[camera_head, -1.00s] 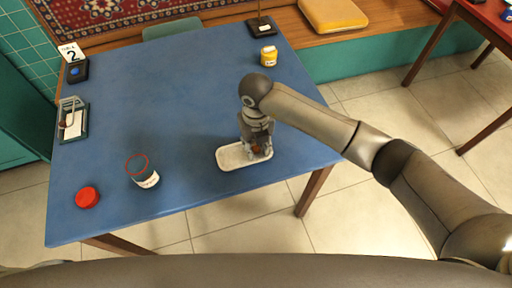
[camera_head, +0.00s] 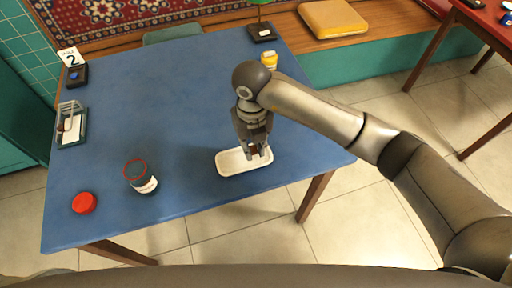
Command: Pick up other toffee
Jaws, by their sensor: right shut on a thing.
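My right gripper (camera_head: 255,152) points down over the right half of a small white tray (camera_head: 230,164) near the front edge of the blue table. It is shut on a small dark reddish-brown piece, the toffee (camera_head: 252,148), which shows only partly between the fingers. Whether the toffee is clear of the tray is hard to tell. The visible left part of the tray is empty. My left gripper is not in view.
The blue table (camera_head: 170,90) bears an open jar (camera_head: 141,178) with a red rim, a red lid (camera_head: 84,203), a yellow jar (camera_head: 269,60), a number 2 stand (camera_head: 75,72) and a bill tray (camera_head: 71,124). The table's middle is clear.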

